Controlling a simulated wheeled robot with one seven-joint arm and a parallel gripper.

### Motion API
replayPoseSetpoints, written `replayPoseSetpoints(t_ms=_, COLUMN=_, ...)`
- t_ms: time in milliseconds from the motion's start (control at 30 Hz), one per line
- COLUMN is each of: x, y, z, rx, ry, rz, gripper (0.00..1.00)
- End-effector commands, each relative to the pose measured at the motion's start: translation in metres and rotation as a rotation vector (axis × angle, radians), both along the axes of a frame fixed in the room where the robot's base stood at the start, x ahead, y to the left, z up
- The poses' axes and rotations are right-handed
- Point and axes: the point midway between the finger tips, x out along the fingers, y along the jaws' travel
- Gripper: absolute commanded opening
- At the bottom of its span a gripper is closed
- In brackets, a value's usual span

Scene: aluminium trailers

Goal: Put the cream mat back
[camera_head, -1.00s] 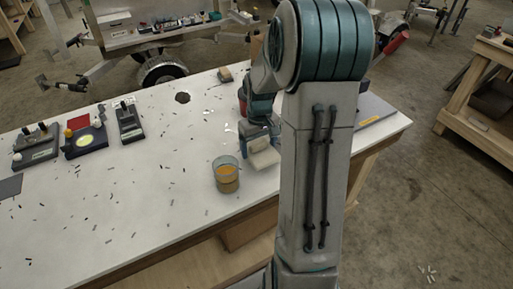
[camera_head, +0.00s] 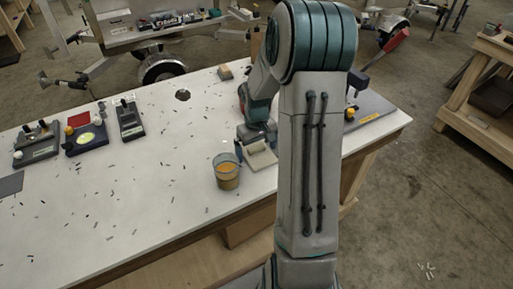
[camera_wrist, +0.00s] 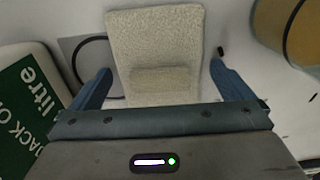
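The cream mat (camera_head: 262,160) lies on the white bench beside a glass jar. In the wrist view the fleecy mat (camera_wrist: 155,35) runs up between my fingers, with a small raised cream block or fold (camera_wrist: 160,82) near its lower part. My gripper (camera_wrist: 160,68) is open, one blue finger on each side of the mat, with narrow gaps at both edges. In the head view my gripper (camera_head: 256,146) is low over the mat's far end. I cannot tell whether the fingers touch the bench.
A glass jar with orange contents (camera_head: 227,174) stands close to the left of the mat. In the wrist view a green-and-white labelled container (camera_wrist: 30,100) is at left. A grey board with a yellow label (camera_head: 370,118) lies at right. Dark stands and small scraps lie on the left bench.

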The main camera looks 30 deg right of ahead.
Motion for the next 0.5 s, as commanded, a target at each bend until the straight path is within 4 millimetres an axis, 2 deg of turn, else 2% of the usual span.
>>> replayPoseSetpoints(t_ms=267, x=0.0, y=0.0, z=0.006, rx=0.0, ry=0.0, rz=0.0, gripper=1.0)
replayPoseSetpoints(t_ms=500, x=0.001, y=-0.001, z=0.044, rx=-0.003, ry=-0.005, rz=-0.001, gripper=1.0)
